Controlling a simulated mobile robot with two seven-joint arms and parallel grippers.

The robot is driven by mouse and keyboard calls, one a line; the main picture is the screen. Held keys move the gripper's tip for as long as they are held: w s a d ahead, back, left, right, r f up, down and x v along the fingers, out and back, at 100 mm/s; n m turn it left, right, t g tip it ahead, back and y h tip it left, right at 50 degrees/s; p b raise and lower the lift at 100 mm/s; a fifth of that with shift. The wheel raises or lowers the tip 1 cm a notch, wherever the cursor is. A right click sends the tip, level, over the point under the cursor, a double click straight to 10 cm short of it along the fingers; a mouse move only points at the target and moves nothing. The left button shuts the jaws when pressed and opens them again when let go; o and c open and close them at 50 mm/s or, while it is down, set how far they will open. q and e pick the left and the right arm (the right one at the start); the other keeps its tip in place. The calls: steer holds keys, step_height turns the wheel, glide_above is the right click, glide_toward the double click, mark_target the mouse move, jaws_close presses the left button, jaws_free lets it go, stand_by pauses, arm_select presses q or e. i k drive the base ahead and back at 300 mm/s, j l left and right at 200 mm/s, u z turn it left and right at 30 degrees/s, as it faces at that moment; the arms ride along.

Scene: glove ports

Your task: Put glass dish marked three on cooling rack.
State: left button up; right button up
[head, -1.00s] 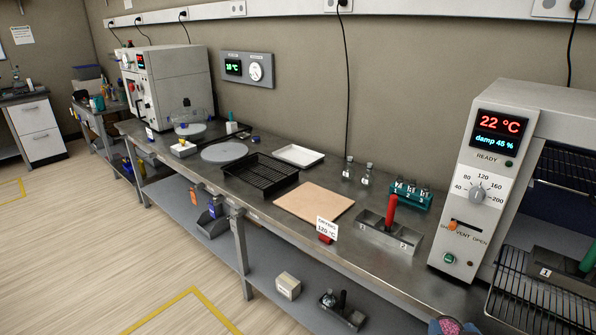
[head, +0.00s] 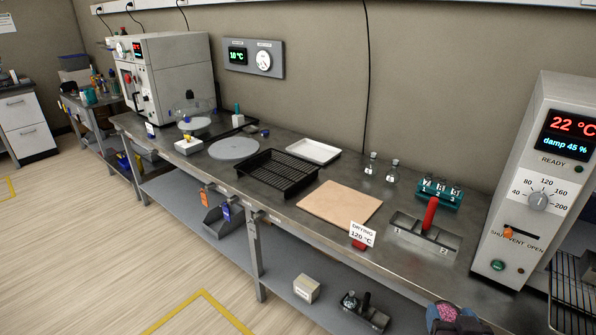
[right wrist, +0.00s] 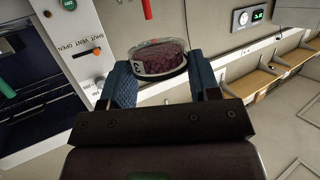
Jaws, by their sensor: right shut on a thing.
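My right gripper (head: 456,320) shows at the bottom right of the head view, in front of the bench. It is shut on a round glass dish (head: 446,311) with pink-purple contents. In the right wrist view the dish (right wrist: 158,57) sits between the two blue fingertips (right wrist: 161,76), with a white label that seems to read 3. The black slatted cooling rack (head: 277,174) lies on the bench, left of the tan board; its top is bare. The dish is well apart from it, to the right and nearer me. My left gripper is not in view.
The tan board (head: 339,202), a DRYING 120 °C sign (head: 362,234) and a metal holder with a red handle (head: 431,218) lie between dish and rack. A white tray (head: 313,151) is behind the rack, a grey disc (head: 234,149) left of it. The oven (head: 535,190) stands at right.

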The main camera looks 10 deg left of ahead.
mark_target(277, 166)
steer(key=i+j, duration=0.15)
steer(key=j, duration=0.25)
steer(key=i+j+z, duration=0.1)
steer(key=j, duration=0.3)
steer(key=i+j, duration=0.15)
steer(key=j, duration=0.25)
steer(key=i+j+z, duration=0.1)
steer(key=j, duration=0.35)
steer(key=i+j, duration=0.15)
steer(key=j, duration=0.25)
steer(key=i+j+z, duration=0.1)
steer(key=j, duration=0.3)
steer(key=i+j, duration=0.1)
steer(key=j, duration=0.35)
steer(key=i+j, duration=0.15)
steer(key=j, duration=0.2)
steer(key=i+j+z, duration=0.1)
steer(key=j, duration=0.3)
steer(key=i+j, duration=0.2)
steer(key=j, duration=0.15)
steer(key=i+j, duration=0.15)
steer(key=j, duration=0.25)
steer(key=i+j+z, duration=0.1)
steer(key=j, duration=0.25)
